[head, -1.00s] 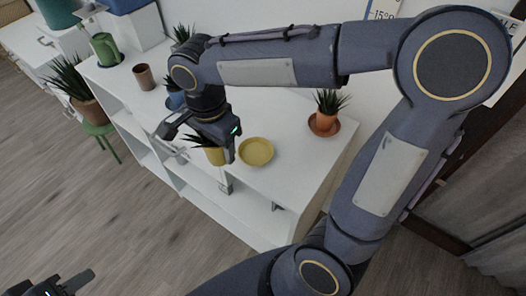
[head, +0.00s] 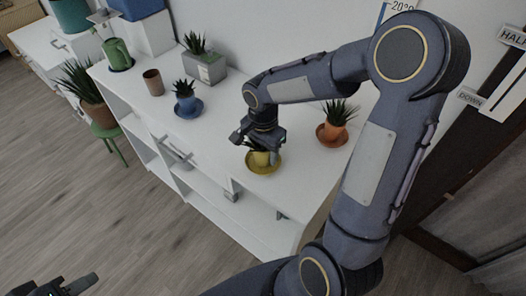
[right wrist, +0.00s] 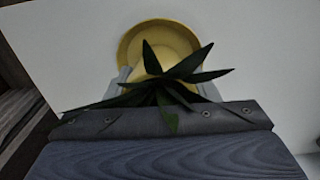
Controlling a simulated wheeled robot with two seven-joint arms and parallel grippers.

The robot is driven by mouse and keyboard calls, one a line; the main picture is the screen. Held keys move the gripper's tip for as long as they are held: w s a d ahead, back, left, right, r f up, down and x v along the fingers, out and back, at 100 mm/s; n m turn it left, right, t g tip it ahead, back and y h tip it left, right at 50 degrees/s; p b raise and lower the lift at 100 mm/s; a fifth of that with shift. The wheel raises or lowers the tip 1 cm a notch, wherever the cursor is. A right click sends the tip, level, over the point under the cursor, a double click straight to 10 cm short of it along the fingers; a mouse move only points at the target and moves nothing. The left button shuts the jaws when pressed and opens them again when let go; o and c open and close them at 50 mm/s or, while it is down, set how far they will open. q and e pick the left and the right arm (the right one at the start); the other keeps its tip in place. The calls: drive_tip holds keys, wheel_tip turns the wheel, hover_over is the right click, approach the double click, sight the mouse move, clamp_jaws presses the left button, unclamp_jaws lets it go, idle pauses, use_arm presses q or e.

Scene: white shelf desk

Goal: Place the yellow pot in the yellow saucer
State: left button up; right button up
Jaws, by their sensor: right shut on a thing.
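The yellow pot (head: 261,158) holds a small spiky green plant. My right gripper (head: 262,149) is shut on the pot, which looks upright. The pot is over the yellow saucer (head: 264,171), inside its outline. In the right wrist view the saucer (right wrist: 126,50) shows as a ring behind the pot, and leaves hide much of the pot. I cannot tell whether the pot's base touches the saucer. My left gripper (head: 60,288) is at the bottom left, away from the desk and partly cut off.
An orange pot (head: 333,129) on its saucer stands to the right of the yellow saucer. A blue pot (head: 186,104), a grey planter (head: 206,70) and a brown cup (head: 153,83) stand to the left. The white desk top (head: 217,125) is clear between the blue pot and my right gripper.

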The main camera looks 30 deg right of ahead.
drive_tip(key=shift+f, duration=0.25)
drive_tip(key=shift+f, duration=0.2)
drive_tip(key=o, duration=1.2)
drive_tip(key=shift+r, duration=0.15)
